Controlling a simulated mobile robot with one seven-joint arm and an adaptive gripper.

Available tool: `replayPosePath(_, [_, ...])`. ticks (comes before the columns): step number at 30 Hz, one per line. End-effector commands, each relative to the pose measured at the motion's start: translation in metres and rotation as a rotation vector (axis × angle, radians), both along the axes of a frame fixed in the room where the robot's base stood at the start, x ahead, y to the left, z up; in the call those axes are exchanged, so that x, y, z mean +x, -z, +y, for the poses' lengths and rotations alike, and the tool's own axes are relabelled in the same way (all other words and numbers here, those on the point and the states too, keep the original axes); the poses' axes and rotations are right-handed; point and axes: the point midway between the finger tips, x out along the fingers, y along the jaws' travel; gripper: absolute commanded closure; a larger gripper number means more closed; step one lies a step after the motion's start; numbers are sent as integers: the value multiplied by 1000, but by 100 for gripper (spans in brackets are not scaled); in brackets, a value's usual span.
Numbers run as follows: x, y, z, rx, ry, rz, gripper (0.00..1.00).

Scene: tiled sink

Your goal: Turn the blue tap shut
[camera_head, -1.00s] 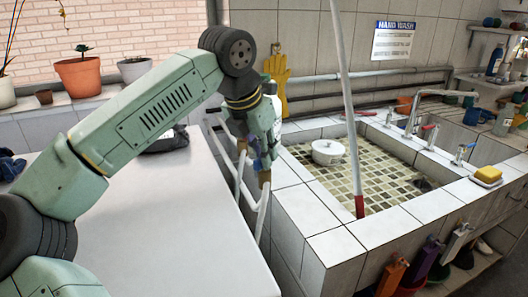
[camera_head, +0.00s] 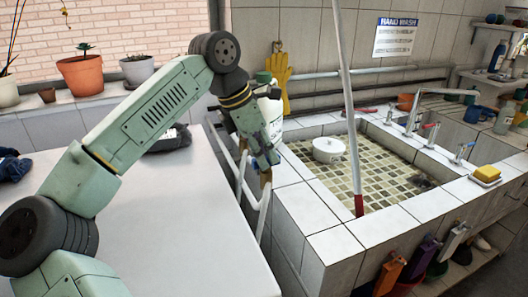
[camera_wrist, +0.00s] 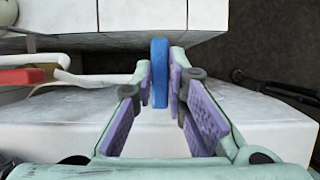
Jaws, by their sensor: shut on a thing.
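The blue tap (camera_wrist: 159,72) shows in the wrist view as a narrow upright blue handle seen edge-on. My gripper (camera_wrist: 161,78) has its purple-padded fingers on either side of the handle and is shut on it. The fingers hide part of the handle, and the tap body below it is not clear. In the head view my gripper (camera_head: 265,157) is low at the left edge of the tiled sink (camera_head: 308,208), by the white pipes. There the arm and gripper largely hide the tap.
A red handle (camera_wrist: 22,77) lies left of the gripper in the wrist view. A white table (camera_head: 150,230) is left of my gripper.

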Motion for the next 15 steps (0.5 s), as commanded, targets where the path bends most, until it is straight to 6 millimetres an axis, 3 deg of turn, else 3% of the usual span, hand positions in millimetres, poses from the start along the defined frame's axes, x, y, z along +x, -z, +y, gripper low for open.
replayPosePath(10, [0,0,0,1,5,-2,100])
replayPosePath(11, [0,0,0,1,5,-2,86])
replayPosePath(15, [0,0,0,1,4,-1,77])
